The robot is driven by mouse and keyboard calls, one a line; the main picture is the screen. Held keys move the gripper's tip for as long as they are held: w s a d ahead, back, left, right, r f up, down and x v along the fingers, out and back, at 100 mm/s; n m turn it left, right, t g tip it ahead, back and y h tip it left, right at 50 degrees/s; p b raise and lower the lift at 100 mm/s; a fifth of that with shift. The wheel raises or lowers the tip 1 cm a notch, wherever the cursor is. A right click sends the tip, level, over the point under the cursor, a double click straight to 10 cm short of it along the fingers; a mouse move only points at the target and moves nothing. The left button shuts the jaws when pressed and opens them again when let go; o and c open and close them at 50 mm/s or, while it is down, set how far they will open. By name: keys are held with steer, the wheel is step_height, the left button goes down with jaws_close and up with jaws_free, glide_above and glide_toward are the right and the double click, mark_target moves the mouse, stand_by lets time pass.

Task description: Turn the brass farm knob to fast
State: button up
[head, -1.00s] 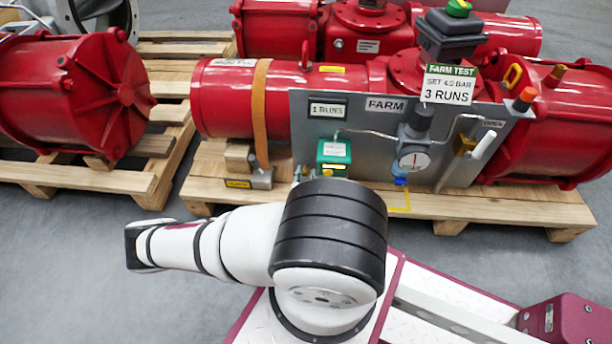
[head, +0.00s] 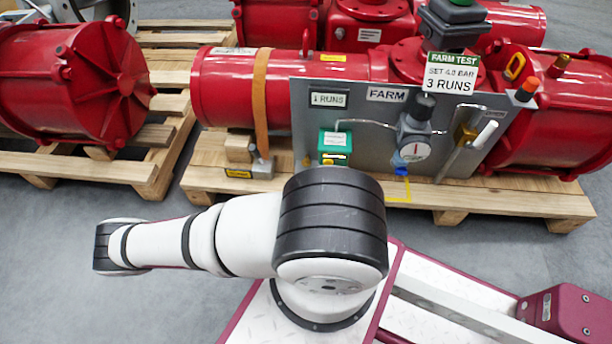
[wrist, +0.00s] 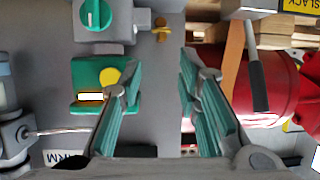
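The grey panel (head: 375,151) labelled FARM stands in front of a red actuator on a pallet. A green block (head: 335,147) is mounted at its lower left. In the wrist view, the green block (wrist: 88,85) carries a round yellow-brass disc (wrist: 109,76), and a small brass winged piece (wrist: 161,29) sits above and to the right. I cannot tell which brass piece is the farm knob, nor read a fast mark. My gripper (wrist: 160,72) is open and empty, with its left finger overlapping the green block's right side in view. It is hidden in the head view.
A teal-green knob (wrist: 96,13) on a grey body shows at the top of the wrist view. On the panel are a gauge (head: 415,151) with a blue fitting and a white lever (head: 484,134). An orange strap (head: 260,100) hangs left of the panel. Pallet edges (head: 430,203) lie below.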

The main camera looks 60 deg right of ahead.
steer(key=shift+s+a+r, duration=0.2)
steer(key=shift+a, duration=0.25)
steer(key=shift+w, duration=0.1)
